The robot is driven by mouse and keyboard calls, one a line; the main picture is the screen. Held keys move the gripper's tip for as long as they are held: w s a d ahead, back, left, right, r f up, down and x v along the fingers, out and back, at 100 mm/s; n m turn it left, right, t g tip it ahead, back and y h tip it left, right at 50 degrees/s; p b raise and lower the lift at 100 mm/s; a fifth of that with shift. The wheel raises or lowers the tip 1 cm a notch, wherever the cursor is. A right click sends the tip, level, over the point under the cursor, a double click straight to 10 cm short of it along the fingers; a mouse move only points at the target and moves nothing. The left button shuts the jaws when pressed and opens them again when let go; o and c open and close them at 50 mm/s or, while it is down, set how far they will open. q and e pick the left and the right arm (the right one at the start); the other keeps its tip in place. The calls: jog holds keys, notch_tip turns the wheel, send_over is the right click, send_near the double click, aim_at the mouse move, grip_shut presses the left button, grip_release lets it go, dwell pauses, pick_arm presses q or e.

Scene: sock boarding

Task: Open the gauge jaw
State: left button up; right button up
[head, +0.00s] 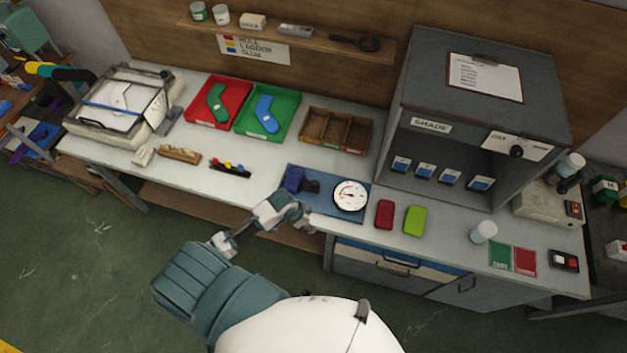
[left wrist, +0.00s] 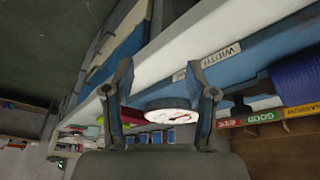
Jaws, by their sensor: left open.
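The gauge is a blue base plate (head: 325,206) at the bench's front edge, with a round white dial (head: 350,195) at its right. Its dark jaw (head: 311,186) stands left of the dial, beside a dark blue piece (head: 293,179); whether the jaw is parted cannot be told. My left gripper (head: 288,208) is at the plate's front left edge, near the jaw. In the left wrist view its two fingers (left wrist: 160,72) are apart with nothing gripped; the dial (left wrist: 168,104) shows beyond and between them. A blue ribbed piece (left wrist: 294,82) is at the right. My right gripper is not seen.
A red block (head: 384,214) and a lime block (head: 415,220) lie right of the gauge. The grey shade box (head: 480,80) stands behind them.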

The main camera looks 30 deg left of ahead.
pick_arm(q)
jog(key=w+a+r+m, duration=0.3)
jog(key=w+a+r, duration=0.4)
jog(key=r, duration=0.2)
jog(key=h, duration=0.1)
send_near(313, 182)
jog(key=shift+m+g, duration=0.3)
jog(key=shift+m, duration=0.1)
jog(key=p+x, duration=0.1)
jog(key=x, duration=0.7)
jog(key=shift+w+r+p, duration=0.1)
jog(key=shift+w+p, duration=0.05)
jog(key=shift+p, duration=0.15)
jog(key=shift+w+d+f, duration=0.1)
jog(key=shift+d+f, duration=0.15)
jog(key=shift+f, duration=0.25)
grip_shut()
